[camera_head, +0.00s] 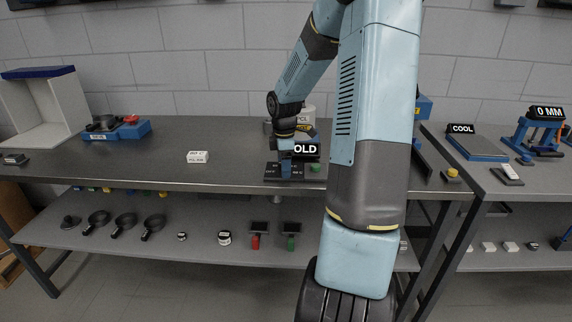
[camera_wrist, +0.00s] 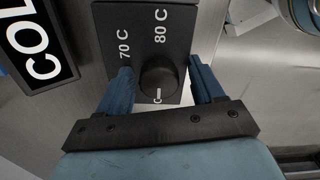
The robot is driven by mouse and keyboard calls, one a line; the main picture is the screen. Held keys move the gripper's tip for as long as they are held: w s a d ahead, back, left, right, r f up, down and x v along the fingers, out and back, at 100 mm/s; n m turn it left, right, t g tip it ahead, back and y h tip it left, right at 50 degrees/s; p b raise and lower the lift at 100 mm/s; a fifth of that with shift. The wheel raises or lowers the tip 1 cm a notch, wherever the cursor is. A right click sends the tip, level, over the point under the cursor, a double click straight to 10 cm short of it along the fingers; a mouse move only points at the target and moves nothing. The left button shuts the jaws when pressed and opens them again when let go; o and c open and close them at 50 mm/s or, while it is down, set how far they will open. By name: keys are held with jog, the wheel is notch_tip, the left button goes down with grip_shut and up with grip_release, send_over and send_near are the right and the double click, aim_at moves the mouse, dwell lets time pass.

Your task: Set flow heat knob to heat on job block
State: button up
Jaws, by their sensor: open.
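A black block with a round dark knob (camera_wrist: 160,76) fills the middle of the wrist view, with white labels "70 C" and "80 C" on its face (camera_wrist: 140,22). A small white mark shows at the knob's lower edge, but part of the lettering there is hidden. My gripper (camera_wrist: 160,82) is open, with one blue finger on each side of the knob. I cannot tell whether they touch it. In the head view my gripper (camera_head: 286,170) is down at the dark block (camera_head: 272,173) on the bench. A sign (camera_head: 306,149) behind it reads "OLD", partly covered; the wrist view shows "COL" (camera_wrist: 36,42).
A green button (camera_head: 316,168) is right of the block. A blue fixture (camera_head: 117,129) stands further left. The bench between box and block is clear. My arm hides the right part.

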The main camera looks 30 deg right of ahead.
jog(key=c, duration=1.1)
jog(key=shift+o, duration=0.2)
jog(key=shift+d, duration=0.25)
jog(key=shift+a, duration=0.2)
